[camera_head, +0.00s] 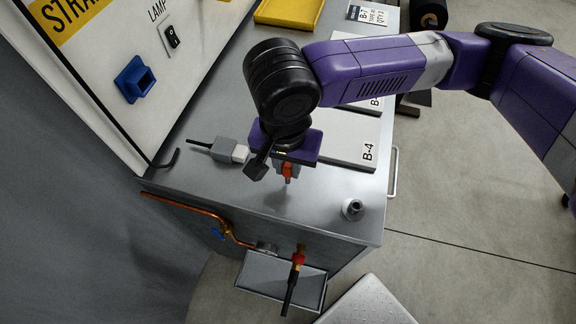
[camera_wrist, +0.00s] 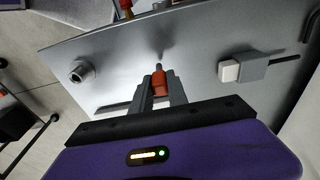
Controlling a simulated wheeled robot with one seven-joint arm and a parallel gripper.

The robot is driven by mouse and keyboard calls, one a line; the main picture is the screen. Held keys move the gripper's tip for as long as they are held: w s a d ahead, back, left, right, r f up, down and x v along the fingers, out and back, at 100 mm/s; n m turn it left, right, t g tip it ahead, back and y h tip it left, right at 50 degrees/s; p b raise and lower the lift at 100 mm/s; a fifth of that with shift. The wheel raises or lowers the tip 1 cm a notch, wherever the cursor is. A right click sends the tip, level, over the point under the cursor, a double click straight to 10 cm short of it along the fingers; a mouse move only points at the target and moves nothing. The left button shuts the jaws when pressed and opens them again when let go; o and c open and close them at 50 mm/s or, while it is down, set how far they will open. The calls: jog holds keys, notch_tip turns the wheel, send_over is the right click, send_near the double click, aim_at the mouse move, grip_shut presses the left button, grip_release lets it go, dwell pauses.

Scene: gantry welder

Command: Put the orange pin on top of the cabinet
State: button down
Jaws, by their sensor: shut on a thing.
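My gripper (camera_head: 287,172) is shut on the orange pin (camera_head: 288,169), which hangs below the purple wrist with its tip down. In the wrist view, the orange pin (camera_wrist: 160,82) sits between the two grey fingers of my gripper (camera_wrist: 161,88), with its darker thin tip sticking out past them. The grey metal cabinet (camera_head: 325,195) is under the pin, and its top also fills much of the wrist view (camera_wrist: 205,50). A soft shadow lies on the top near the pin tip. The pin appears a little above the surface; I cannot tell the exact gap.
On the cabinet top are a grey plug with a white end (camera_head: 231,150), a metal nut-like fitting (camera_head: 353,209) and a B-4 plate (camera_head: 345,138). A panel with a blue socket (camera_head: 134,79) stands left. Copper pipe (camera_head: 225,227) and a small tray (camera_head: 262,283) are at the front.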

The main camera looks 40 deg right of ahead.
jog(key=shift+f, duration=0.55)
jog(key=shift+f, duration=0.2)
jog(key=c, duration=1.3)
grip_release()
